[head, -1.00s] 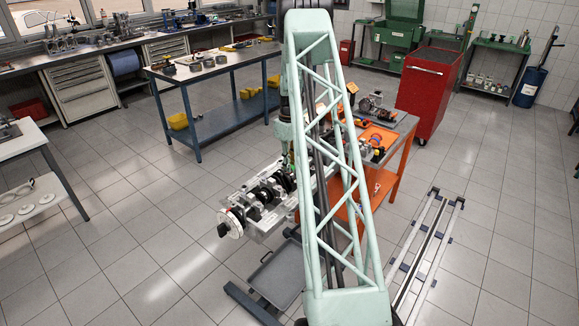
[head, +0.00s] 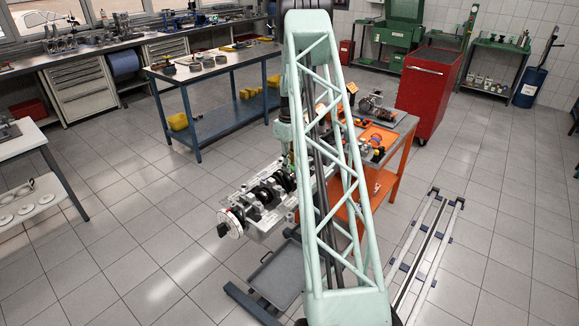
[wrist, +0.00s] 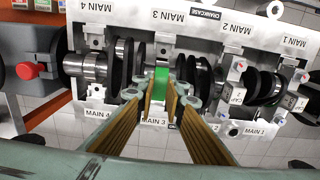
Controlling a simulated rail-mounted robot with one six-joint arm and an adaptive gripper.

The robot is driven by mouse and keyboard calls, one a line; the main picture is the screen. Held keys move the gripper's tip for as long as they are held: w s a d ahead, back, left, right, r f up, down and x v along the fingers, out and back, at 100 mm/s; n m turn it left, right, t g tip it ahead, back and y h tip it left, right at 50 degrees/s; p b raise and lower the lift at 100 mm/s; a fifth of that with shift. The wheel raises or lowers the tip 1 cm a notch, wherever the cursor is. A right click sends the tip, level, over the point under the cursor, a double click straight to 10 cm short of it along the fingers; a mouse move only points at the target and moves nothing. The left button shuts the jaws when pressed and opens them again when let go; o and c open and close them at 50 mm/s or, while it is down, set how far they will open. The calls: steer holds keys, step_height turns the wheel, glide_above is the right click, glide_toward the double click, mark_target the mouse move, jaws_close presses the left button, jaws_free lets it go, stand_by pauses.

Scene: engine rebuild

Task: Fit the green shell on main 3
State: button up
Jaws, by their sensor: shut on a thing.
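The green shell (wrist: 161,84) shows in the wrist view between my fingertips, upright at the main 3 journal. My gripper (wrist: 161,98) is shut on it, with ribbed brown fingers either side. The engine block (wrist: 205,30) carries MAIN 3 labels above and below this spot. The crankshaft (wrist: 88,66) lies in the block, its black webs on both sides of the shell. I cannot tell whether the shell touches the journal or its seat. In the head view the block (head: 258,228) is partly behind my arm, and the shell is not distinguishable.
Fitted caps (wrist: 234,80) stand on the shaft right of main 3 in the wrist view. A grey and red box (wrist: 28,70) is at the left. In the head view an orange bench (head: 385,180) stands behind the block, and a grey tray (head: 275,275) lies below.

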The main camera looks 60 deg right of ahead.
steer(key=shift+f+b, duration=0.3)
steer(key=shift+f, duration=0.3)
stand_by(0.7)
steer(key=shift+r, duration=0.3)
stand_by(2.4)
steer(key=shift+f+b, duration=0.35)
steer(key=shift+b, duration=0.1)
stand_by(0.7)
steer(key=shift+r, duration=0.25)
stand_by(0.9)
steer(key=o, duration=0.6)
steer(key=shift+c, duration=0.2)
steer(key=shift+r, duration=1)
